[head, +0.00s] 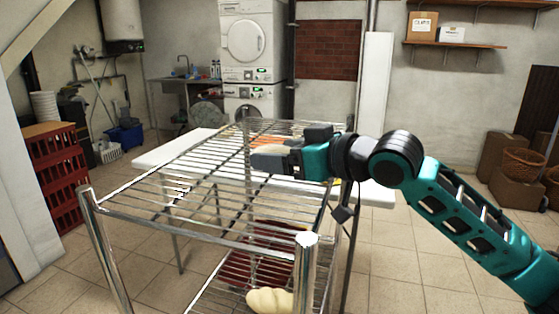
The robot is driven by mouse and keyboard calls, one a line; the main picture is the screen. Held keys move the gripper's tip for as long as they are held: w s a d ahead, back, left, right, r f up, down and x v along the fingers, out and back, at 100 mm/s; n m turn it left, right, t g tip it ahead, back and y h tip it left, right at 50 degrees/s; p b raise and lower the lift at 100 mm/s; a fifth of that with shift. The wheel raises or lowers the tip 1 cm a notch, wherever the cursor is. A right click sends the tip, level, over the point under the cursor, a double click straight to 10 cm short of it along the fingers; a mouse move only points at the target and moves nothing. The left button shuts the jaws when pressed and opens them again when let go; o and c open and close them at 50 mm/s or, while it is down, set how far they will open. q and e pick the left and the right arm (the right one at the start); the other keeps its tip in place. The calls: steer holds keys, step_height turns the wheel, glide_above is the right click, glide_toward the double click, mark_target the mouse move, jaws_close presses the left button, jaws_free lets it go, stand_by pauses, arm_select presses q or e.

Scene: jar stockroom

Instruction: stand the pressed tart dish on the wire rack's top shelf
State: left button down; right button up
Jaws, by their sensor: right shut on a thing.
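The wire rack (180,191) stands in front of me, its top shelf of metal bars largely bare. My right gripper (262,161) reaches in from the right, over the far right part of the top shelf. My left gripper is not in view.
On the rack's lower shelf are a dark red thing (270,262) and a pale loaf-like thing (270,300). A white table (165,152) stands behind the rack. Rack posts rise at the near corners, one at the right (306,255).

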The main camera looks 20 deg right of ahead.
steer(key=shift+w+a+f, duration=0.25)
steer(key=shift+w+f, duration=0.05)
steer(key=shift+f, duration=0.25)
steer(key=shift+d+f, duration=0.1)
steer(key=shift+f, duration=0.05)
steer(key=shift+f, duration=0.1)
steer(key=o, duration=0.9)
steer(key=b+v, duration=0.1)
steer(key=v, duration=1.1)
